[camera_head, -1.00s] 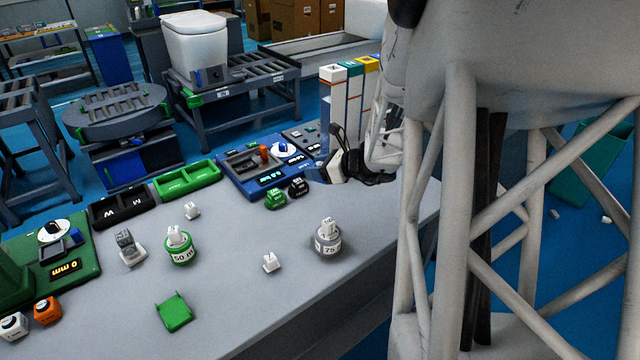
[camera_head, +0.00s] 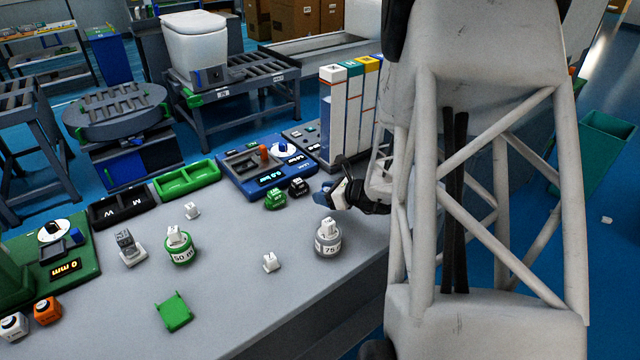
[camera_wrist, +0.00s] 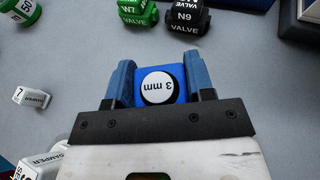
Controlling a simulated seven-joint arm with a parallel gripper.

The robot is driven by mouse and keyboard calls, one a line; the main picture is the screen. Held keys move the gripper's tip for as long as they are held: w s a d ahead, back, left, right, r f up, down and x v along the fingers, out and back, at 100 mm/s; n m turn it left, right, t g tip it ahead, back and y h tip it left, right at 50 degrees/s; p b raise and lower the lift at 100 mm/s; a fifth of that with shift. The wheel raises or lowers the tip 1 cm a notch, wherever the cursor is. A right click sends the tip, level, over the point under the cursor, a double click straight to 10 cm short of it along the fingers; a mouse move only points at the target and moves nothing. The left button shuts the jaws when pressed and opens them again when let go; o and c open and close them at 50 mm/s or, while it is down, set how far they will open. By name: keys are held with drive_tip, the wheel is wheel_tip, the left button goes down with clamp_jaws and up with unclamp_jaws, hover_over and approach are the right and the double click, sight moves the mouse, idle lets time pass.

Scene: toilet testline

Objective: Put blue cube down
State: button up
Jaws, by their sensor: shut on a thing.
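The blue cube (camera_wrist: 180,82) shows in the wrist view with a white round label reading "3 mm" on its top. My gripper (camera_wrist: 163,84) is shut on it, one blue finger on each side. In the head view my gripper (camera_head: 328,194) is over the right part of the grey table (camera_head: 225,285), near the black and green valve cubes. The cube is mostly hidden there by the gripper. I cannot tell whether its underside touches the table.
A green W7 valve cube (camera_wrist: 138,10) and a black N9 valve cube (camera_wrist: 187,16) stand close beyond the fingers. A grey 75 weight (camera_head: 327,240) and small white damper pieces (camera_head: 271,262) stand nearer.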

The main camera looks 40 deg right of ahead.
drive_tip(key=w+d, duration=0.2)
drive_tip(key=w, duration=0.2)
drive_tip(key=w+d+f, duration=0.1)
drive_tip(key=w+d, duration=0.2)
drive_tip(key=w, duration=0.2)
drive_tip(key=w+d, duration=0.2)
drive_tip(key=w, duration=0.3)
drive_tip(key=shift+d+f, duration=0.25)
drive_tip(key=shift+d, duration=0.15)
drive_tip(key=shift+f, duration=1.75)
drive_tip(key=shift+f, duration=0.1)
drive_tip(key=o, duration=1)
drive_tip(key=shift+c, duration=0.2)
drive_tip(key=shift+s, duration=0.1)
